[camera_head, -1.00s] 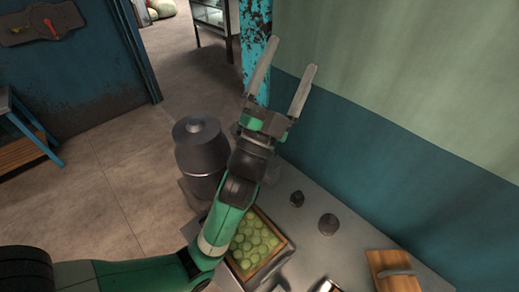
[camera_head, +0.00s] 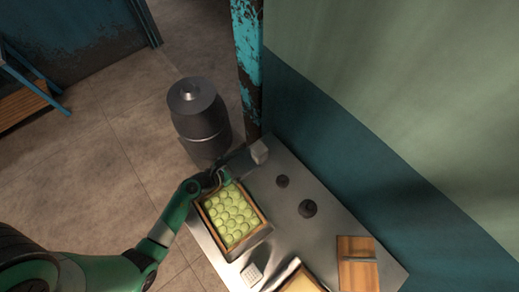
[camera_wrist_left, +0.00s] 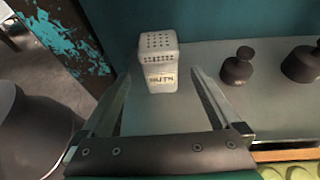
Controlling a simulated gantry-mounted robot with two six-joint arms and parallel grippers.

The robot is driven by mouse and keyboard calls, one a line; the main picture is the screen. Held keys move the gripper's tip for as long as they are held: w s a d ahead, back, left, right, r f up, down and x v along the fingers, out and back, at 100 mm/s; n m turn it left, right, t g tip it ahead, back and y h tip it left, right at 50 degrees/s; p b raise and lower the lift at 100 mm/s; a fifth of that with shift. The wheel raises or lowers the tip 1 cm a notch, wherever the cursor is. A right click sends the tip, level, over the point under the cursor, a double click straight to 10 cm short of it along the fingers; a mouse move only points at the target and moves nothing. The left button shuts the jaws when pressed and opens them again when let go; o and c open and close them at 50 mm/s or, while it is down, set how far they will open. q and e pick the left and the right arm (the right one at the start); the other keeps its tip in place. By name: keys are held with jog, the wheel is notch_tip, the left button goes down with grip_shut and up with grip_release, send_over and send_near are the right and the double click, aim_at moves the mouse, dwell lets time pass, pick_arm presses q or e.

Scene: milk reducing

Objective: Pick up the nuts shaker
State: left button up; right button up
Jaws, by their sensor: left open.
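The nuts shaker (camera_wrist_left: 158,62) is a white, square-sided shaker with a holed top and the word NUTS on its front. It stands upright on the metal counter near the wall. In the head view, the pale block (camera_head: 260,152) at the counter's far left corner appears to be this shaker. My left gripper (camera_head: 238,163) reaches over the counter toward it. In the left wrist view my left gripper (camera_wrist_left: 160,82) is open, with the shaker ahead between its fingers and no grip on it. My right gripper is not in view.
Two dark knobbed weights (camera_head: 307,208) stand right of the shaker. A wooden tray of green round pieces (camera_head: 259,219) lies below my left gripper. A dark metal canister (camera_head: 197,112) is left of the counter. A wooden board (camera_head: 357,250) and a pale perforated object (camera_head: 252,274) are nearer.

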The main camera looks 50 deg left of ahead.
aim_at(255, 156)
pick_arm(q)
jog(key=shift+w+f, duration=0.25)
jog(key=shift+w, duration=0.35)
jog(key=b+x, duration=0.1)
jog(key=x, duration=0.3)
jog(key=shift+w+d+b, duration=0.1)
jog(key=shift+w+b, duration=0.1)
jog(key=shift+b, duration=0.2)
jog(key=shift+w+f, duration=0.1)
jog(key=shift+w, duration=0.3)
jog(key=shift+c, duration=0.3)
grip_shut()
